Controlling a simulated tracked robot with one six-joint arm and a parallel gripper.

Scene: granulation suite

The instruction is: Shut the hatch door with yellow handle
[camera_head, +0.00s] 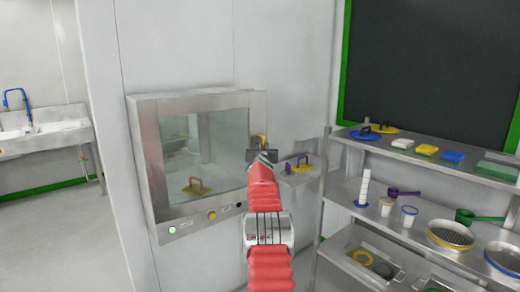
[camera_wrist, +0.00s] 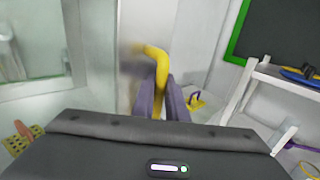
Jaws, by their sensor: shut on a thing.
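The hatch door (camera_head: 203,150) is a glass panel in a steel frame on the wall, left of centre in the head view. Its glass also shows at the left of the wrist view (camera_wrist: 30,45). The yellow handle (camera_wrist: 158,62) stands in the middle of the wrist view, between the fingers of my gripper (camera_wrist: 160,100), which is shut on it. In the head view my gripper (camera_head: 262,155) is at the right edge of the hatch frame and hides most of the handle. From these views I cannot tell whether the door is fully closed.
A yellow float with a brown handle (camera_head: 196,187) shows through the glass. A small shelf right of the hatch carries a yellow tool with a purple handle (camera_head: 299,166). A steel rack (camera_head: 340,190) with sponges, cups and sieves stands at the right. A sink (camera_head: 45,135) is far left.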

